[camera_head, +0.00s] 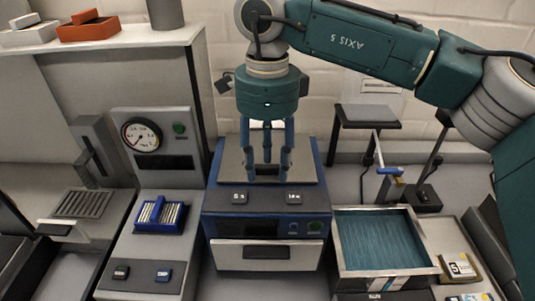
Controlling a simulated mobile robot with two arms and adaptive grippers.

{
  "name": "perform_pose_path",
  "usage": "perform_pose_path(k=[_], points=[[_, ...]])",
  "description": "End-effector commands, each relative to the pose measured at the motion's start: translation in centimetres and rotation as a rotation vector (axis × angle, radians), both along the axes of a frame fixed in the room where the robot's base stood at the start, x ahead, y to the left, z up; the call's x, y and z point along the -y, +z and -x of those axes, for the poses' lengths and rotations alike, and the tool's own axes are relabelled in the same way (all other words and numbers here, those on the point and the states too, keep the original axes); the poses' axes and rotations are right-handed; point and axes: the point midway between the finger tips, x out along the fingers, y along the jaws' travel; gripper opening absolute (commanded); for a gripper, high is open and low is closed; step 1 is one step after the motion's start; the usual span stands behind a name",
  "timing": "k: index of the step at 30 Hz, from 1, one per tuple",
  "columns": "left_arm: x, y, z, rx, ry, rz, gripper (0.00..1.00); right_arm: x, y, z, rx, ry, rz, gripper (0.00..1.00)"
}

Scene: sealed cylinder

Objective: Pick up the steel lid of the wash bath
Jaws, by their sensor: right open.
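The wash bath appears to be the blue box-shaped unit (213,197) in the middle, with two dark labelled pads on its front top edge. A flat grey steel lid (232,164) lies on its top. My right gripper (267,168) points straight down over the middle of the lid, with its blue fingers spread apart and their tips at or just above the lid. The fingers hide the lid's middle, so I cannot tell whether they touch it or whether a handle is between them. My left gripper is not in view.
A metal-rimmed bin (337,283) with a teal, streaked inside stands right of the bath. Left are a gauge panel (151,137) and a blue rack (160,215) of pale rods. A small dark stand (367,115) is behind right. My right arm spans the upper right.

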Motion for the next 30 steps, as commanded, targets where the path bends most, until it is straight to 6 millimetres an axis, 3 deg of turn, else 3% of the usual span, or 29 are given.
perform_pose_path(k=[3,9,23,30], points=[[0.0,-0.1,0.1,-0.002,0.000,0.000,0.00,0.0,0.0,0.0,0.000,0.000,0.000,0.40],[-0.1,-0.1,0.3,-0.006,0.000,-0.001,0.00,0.0,0.0,0.0,0.000,0.000,0.000,0.00],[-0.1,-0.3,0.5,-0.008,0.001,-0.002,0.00,0.0,0.7,-0.1,0.002,-0.001,-0.001,0.00],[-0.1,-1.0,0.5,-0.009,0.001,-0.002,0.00,-0.1,4.5,-0.1,0.005,-0.002,-0.002,0.00]])
